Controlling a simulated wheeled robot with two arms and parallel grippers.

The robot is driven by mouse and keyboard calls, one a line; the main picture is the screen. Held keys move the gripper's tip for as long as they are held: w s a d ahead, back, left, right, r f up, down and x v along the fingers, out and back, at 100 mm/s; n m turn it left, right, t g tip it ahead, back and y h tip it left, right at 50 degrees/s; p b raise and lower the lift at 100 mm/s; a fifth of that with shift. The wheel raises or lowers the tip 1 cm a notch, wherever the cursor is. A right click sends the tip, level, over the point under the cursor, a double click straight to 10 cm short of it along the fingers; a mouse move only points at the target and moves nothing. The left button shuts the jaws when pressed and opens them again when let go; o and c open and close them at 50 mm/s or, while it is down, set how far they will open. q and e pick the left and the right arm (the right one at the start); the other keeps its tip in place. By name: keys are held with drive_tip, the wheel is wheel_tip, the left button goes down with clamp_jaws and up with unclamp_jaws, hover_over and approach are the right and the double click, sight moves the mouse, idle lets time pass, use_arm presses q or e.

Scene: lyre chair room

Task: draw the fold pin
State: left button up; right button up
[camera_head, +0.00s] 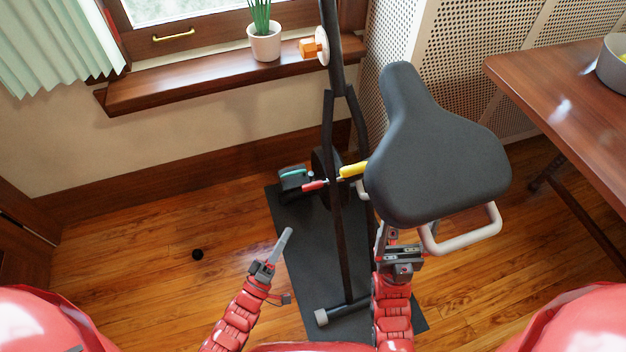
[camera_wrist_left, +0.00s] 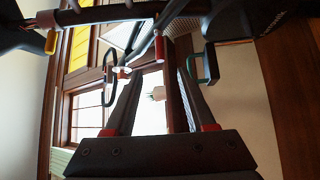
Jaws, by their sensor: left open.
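A folding exercise bike stands on a dark mat, with a grey saddle (camera_head: 430,150) on top. A small red-ended pin (camera_head: 314,185) and a yellow grip (camera_head: 353,170) sit at its dark frame; I cannot tell for sure which is the fold pin. In the left wrist view the red end (camera_wrist_left: 160,48) shows beyond and between the fingertips, and the yellow part (camera_wrist_left: 50,43) is at upper left. My left gripper (camera_head: 286,238) is open and empty, short of the red end. My right gripper (camera_head: 387,230) is below the saddle, its fingertips partly hidden.
The bike's dark post (camera_head: 332,120) rises beside the pin. A pale handle loop (camera_head: 465,230) hangs under the saddle. A pedal (camera_head: 296,178) is close left of the red end. A wooden table (camera_head: 570,90) stands right.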

sight(313, 183)
use_arm(q)
drive_tip(key=b+x, duration=0.3)
drive_tip(key=x, duration=1.2)
drive_tip(key=shift+w+d+r, duration=0.2)
drive_tip(key=shift+w+d, duration=0.05)
drive_tip(key=shift+w, duration=0.05)
clamp_jaws()
idle(0.5)
